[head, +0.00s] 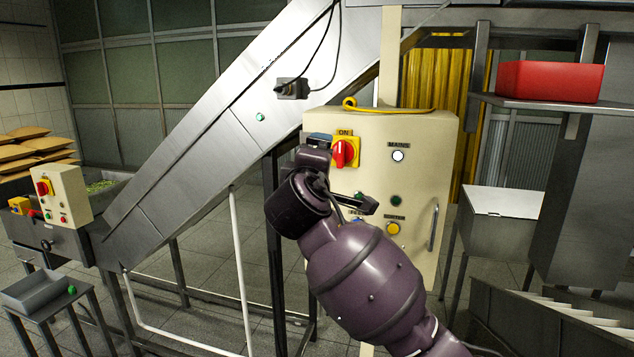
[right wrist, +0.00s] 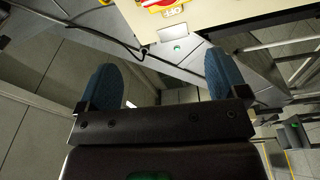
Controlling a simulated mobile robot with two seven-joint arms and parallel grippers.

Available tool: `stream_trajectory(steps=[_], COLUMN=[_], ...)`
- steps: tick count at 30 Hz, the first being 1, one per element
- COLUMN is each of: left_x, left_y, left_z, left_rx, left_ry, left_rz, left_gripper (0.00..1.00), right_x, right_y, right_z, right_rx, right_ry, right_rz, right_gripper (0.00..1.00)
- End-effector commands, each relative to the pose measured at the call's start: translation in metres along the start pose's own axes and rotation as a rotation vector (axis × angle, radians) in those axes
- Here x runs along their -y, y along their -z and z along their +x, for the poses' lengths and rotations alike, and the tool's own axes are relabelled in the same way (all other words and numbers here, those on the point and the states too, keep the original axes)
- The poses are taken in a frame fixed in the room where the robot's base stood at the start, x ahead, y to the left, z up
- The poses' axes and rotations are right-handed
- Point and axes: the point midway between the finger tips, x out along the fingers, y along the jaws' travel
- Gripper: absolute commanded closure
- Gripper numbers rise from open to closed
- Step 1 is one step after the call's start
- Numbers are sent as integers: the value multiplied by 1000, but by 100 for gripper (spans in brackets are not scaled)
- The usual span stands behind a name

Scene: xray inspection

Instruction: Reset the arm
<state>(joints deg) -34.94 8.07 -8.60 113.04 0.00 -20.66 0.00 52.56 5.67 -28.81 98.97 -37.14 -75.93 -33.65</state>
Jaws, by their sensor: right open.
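My right arm rises from the bottom right of the head view. Its gripper (head: 342,172) is in front of the left part of the beige control cabinet (head: 425,150), just below a red rotary switch on a yellow plate (head: 345,151). In the right wrist view the two blue fingertips (right wrist: 162,85) stand wide apart with nothing between them. The red switch shows at the top of that view (right wrist: 160,4), beyond the fingers and apart from them. The arm hides part of the cabinet's lower left. My left gripper is not in view.
A sloped metal conveyor (head: 190,150) runs behind the arm on the left. A small control box (head: 62,195) and a grey tray (head: 40,290) stand at far left. A red bin (head: 550,82) sits on a shelf at right, above a white-topped box (head: 505,202). Open floor shows below the conveyor.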

Motion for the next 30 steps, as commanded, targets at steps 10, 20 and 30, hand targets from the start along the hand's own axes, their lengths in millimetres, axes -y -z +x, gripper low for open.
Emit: stream_trajectory(steps=[10, 20, 30], left_x=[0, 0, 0], left_y=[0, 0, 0], left_z=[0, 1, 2], left_rx=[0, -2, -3], left_ry=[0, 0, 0], left_rz=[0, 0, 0], left_gripper=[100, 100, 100], right_x=[-11, 62, 175], right_y=[27, -21, -118], right_z=[-8, -11, -38], right_rx=[-326, -448, -392], right_ry=[-2, 137, 279], right_rz=[353, 697, 1030], right_gripper=[8, 8, 8])
